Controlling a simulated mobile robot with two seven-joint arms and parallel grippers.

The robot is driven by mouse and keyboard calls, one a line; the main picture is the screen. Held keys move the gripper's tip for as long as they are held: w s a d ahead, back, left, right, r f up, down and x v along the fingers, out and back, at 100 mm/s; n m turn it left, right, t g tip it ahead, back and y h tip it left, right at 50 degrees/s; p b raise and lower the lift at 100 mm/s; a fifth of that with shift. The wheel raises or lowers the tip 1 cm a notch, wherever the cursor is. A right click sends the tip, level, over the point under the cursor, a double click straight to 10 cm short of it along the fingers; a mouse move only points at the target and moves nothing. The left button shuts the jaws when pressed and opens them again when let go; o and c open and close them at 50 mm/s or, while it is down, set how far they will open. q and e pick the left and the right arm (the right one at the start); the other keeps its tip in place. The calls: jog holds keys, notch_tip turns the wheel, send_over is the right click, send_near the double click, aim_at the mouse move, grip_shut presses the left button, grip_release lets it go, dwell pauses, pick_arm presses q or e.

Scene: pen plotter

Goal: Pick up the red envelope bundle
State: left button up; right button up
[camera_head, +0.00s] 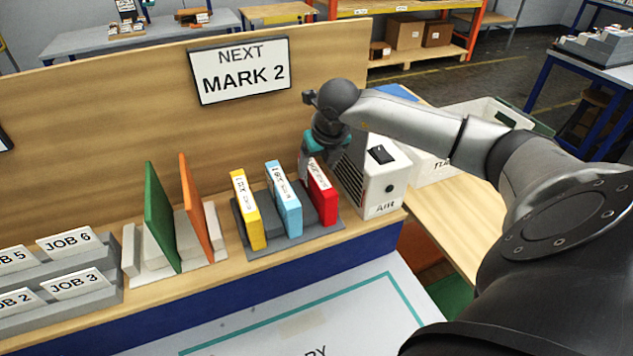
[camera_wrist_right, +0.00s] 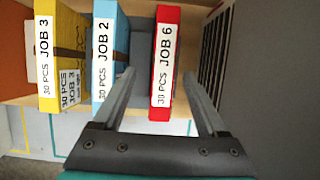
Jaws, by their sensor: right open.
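The red envelope bundle (camera_head: 324,205) stands upright in the right slot of a grey rack (camera_head: 258,246) on the wooden shelf. In the right wrist view the bundle (camera_wrist_right: 168,13) has a white label reading "30 PCS JOB 6". My right gripper (camera_head: 317,170) is at its top in the head view, partly covering it. In the wrist view the open fingers (camera_wrist_right: 160,98) lie on either side of the red bundle, with gaps visible; the left finger is between the red and blue bundles. I cannot tell how deep the fingers reach. My left gripper is not in view.
The blue bundle (camera_head: 288,212) and yellow bundle (camera_head: 249,218) stand left of the red one. A white box marked AIR (camera_head: 378,180) stands close on the right. A wooden panel (camera_head: 110,120) with a "NEXT MARK 2" sign (camera_head: 239,70) rises behind.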

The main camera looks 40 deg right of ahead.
aim_at(317, 174)
jog(key=shift+d+p+x, duration=0.2)
jog(key=shift+p+x, duration=0.2)
jog(key=shift+x, duration=2.4)
jog(key=shift+s, duration=0.1)
grip_shut()
